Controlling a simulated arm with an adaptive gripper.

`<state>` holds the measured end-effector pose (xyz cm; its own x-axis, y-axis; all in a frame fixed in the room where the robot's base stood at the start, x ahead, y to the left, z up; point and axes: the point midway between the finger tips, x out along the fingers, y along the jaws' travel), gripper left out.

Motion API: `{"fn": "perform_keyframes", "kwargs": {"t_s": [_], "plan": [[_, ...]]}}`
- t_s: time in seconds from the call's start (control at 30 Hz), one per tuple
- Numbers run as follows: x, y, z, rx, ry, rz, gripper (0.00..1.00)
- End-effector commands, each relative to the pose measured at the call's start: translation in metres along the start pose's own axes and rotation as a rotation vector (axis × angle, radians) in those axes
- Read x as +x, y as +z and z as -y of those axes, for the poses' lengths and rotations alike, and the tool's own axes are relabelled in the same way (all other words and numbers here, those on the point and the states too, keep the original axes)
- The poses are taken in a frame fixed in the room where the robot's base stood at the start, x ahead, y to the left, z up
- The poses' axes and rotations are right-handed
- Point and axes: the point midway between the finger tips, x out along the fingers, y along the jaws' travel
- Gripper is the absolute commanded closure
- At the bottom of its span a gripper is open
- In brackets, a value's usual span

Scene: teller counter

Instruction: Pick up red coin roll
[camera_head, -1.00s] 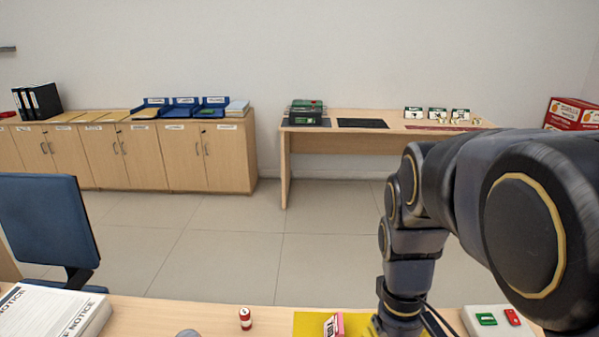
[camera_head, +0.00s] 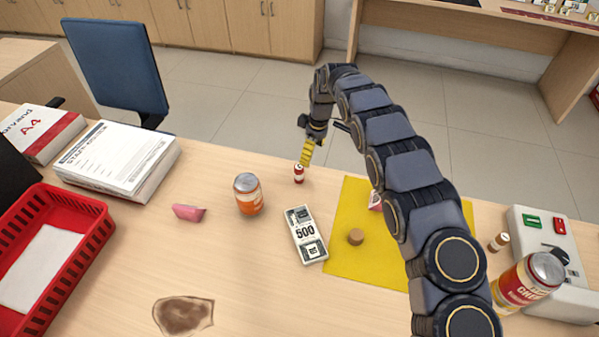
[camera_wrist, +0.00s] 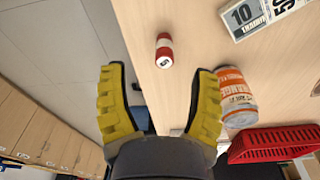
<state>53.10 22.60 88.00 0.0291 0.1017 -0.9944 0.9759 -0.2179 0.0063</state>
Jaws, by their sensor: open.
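The red coin roll (camera_head: 299,173) stands upright on the wooden counter near its far edge, red with a white band. It also shows in the wrist view (camera_wrist: 164,50), just beyond the fingertips and roughly centred between them. My gripper (camera_head: 305,160), with yellow ribbed fingers, is at the far edge of the counter right by the roll. The wrist view shows the fingers (camera_wrist: 161,74) spread wide with nothing between them. In the head view the fingers overlap, and I cannot tell their exact gap to the roll.
An orange can (camera_head: 248,195) and a 500 note bundle (camera_head: 305,234) stand nearest. A yellow mat (camera_head: 345,262) with a brown cylinder (camera_head: 355,237) lies to the right. A pink item (camera_head: 188,212), paper stack (camera_head: 118,165) and red basket (camera_head: 97,232) are to the left.

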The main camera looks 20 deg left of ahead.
Motion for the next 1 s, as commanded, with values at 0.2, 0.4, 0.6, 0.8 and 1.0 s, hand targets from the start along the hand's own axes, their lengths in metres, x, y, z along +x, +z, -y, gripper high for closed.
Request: {"fn": "perform_keyframes", "kwargs": {"t_s": [0.2,0.4,0.6,0.8,1.0], "plan": [[0.023,-0.022,0.007,-0.075,-0.017,-0.045,0.39],[0.045,-0.023,0.008,-0.075,-0.02,-0.043,0.39],[0.062,-0.024,0.009,-0.075,-0.019,-0.045,0.39],[0.091,-0.027,0.01,-0.074,-0.016,-0.047,0.39],[0.098,-0.026,0.01,-0.074,-0.015,-0.045,0.39]]}}
